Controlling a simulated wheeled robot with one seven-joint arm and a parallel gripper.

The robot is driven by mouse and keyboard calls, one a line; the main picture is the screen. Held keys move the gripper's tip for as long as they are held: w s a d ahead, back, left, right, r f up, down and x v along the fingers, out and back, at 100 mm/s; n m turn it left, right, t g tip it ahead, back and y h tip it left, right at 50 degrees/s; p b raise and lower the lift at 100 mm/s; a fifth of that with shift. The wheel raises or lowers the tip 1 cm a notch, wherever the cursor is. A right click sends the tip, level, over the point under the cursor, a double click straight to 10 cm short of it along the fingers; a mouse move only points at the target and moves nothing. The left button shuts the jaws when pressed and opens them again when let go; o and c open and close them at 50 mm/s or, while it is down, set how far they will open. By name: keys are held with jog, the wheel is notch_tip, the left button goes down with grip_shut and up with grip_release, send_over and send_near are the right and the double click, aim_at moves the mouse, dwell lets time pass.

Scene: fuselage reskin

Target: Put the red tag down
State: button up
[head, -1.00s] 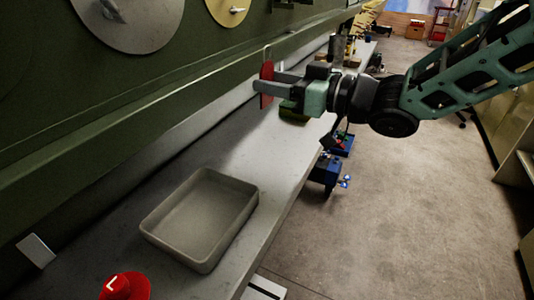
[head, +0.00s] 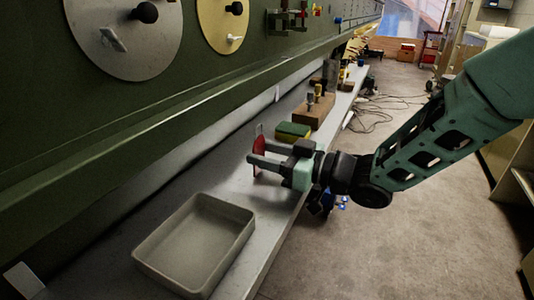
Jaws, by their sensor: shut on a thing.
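The red tag (head: 259,145) is upright between the finger ends of my gripper (head: 256,153), with a thin pale piece at its top. My gripper is shut on it, reaching in from the right over the grey bench (head: 237,185). The tag's lower edge is close to the bench top; I cannot tell whether it touches. The fingers hide part of the tag.
An empty grey tray (head: 196,245) stands nearer on the bench. A green and yellow sponge-like block (head: 293,131) and a wooden block (head: 314,110) with small tools stand beyond. The green wall (head: 120,115) with round discs rises on the left. Bare bench lies between tray and tag.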

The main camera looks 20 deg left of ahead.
jog(key=shift+f, duration=0.2)
jog(key=o, duration=0.9)
jog(key=shift+o, duration=0.2)
jog(key=shift+r, duration=0.1)
jog(key=shift+r, duration=0.3)
jog(key=s+d+b, duration=0.1)
jog(key=d, duration=1.1)
jog(key=shift+f, duration=0.15)
